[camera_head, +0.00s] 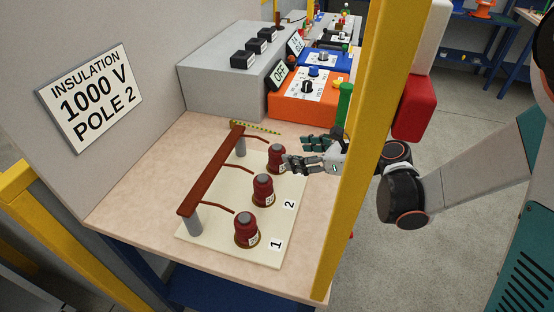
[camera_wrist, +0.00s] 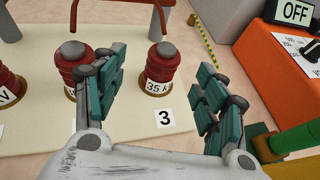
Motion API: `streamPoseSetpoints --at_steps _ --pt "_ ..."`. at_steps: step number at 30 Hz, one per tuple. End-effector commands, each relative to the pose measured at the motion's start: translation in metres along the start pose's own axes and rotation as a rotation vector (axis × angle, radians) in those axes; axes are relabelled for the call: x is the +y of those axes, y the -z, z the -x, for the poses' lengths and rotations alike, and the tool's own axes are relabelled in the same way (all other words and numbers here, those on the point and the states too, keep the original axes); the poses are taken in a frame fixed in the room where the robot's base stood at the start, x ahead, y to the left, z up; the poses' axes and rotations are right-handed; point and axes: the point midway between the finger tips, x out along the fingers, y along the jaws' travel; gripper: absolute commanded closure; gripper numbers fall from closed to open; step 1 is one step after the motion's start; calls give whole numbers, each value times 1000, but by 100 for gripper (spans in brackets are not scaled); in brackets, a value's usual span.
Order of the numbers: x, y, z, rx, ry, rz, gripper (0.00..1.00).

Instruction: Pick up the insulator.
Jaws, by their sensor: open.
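Three dark red ribbed insulators with grey caps stand upright on a cream board (camera_head: 222,240). The front one (camera_head: 246,230) is by label 1, the middle one (camera_head: 262,190) by label 2. The far insulator (camera_head: 277,158) is by label 3 and closest to my gripper (camera_head: 298,158). In the wrist view, my gripper (camera_wrist: 160,72) is open and empty, its teal-padded fingers spread. The far insulator (camera_wrist: 160,68), with a partly readable "35 k" label, shows between the fingers and ahead of them. The left finger partly covers the middle insulator (camera_wrist: 72,55). Contact cannot be seen.
A brown-red bar (camera_head: 212,170) on grey posts, with thin rods toward the insulators, runs along the board's left. An orange box (camera_head: 310,98) with an OFF sign stands behind. A green rod (camera_head: 343,105) rises near my gripper. A yellow post (camera_head: 360,150) stands right of the table.

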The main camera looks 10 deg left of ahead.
Motion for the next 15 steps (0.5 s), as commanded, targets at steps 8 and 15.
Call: streamPoseSetpoints --at_steps 8,15 --pt "0 0 -35 -2 1 -1 34" --pt "-3 0 -49 -2 0 -2 34"
